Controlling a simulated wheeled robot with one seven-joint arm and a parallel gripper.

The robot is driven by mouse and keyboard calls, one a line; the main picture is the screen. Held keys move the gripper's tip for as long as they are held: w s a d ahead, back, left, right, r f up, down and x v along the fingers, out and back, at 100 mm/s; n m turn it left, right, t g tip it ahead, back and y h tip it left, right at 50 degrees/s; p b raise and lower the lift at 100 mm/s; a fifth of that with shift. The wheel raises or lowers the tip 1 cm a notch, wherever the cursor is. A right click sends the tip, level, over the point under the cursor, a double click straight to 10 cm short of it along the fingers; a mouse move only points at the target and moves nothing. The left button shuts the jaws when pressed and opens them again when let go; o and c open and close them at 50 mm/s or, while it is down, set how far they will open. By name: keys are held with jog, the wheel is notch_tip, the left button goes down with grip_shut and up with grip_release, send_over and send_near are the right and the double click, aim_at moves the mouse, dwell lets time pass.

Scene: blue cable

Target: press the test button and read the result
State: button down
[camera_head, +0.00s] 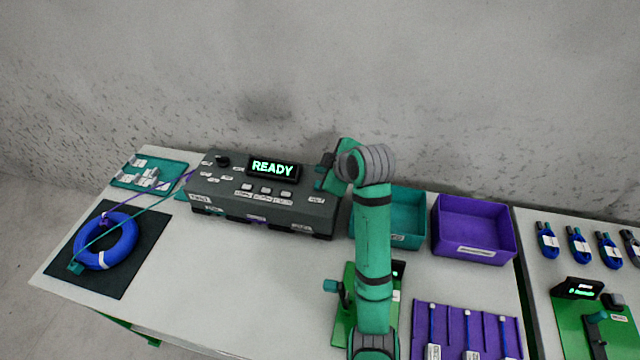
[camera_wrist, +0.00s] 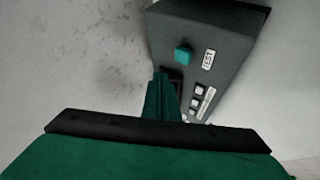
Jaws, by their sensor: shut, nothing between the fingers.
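The dark grey tester (camera_head: 262,208) stands on the table near the wall, and its display (camera_head: 273,169) reads READY in green. In the wrist view the tester (camera_wrist: 215,30) shows a teal square test button (camera_wrist: 183,54) beside a TEST label (camera_wrist: 208,59). My gripper (camera_head: 320,180) is shut and empty over the tester's right end. In the wrist view the fingertips (camera_wrist: 162,78) appear just short of the button in the picture; I cannot see contact. A coiled blue cable (camera_head: 122,243) lies on a dark mat (camera_head: 134,262), with teal and purple leads running to the tester.
A teal bin (camera_head: 415,204) and a purple bin (camera_head: 474,215) stand right of the tester. A green fixture (camera_head: 345,318) and a purple rack (camera_head: 490,325) are nearer. A teal tray (camera_head: 172,168) with white labels lies back left. The front middle table is clear.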

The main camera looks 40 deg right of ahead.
jog(key=shift+f, duration=1.55)
jog(key=shift+w+a, duration=0.1)
jog(key=shift+s+d, duration=0.2)
jog(key=shift+w+a, duration=0.1)
dwell(0.5)
jog(key=shift+f, duration=0.1)
jog(key=shift+f, duration=0.3)
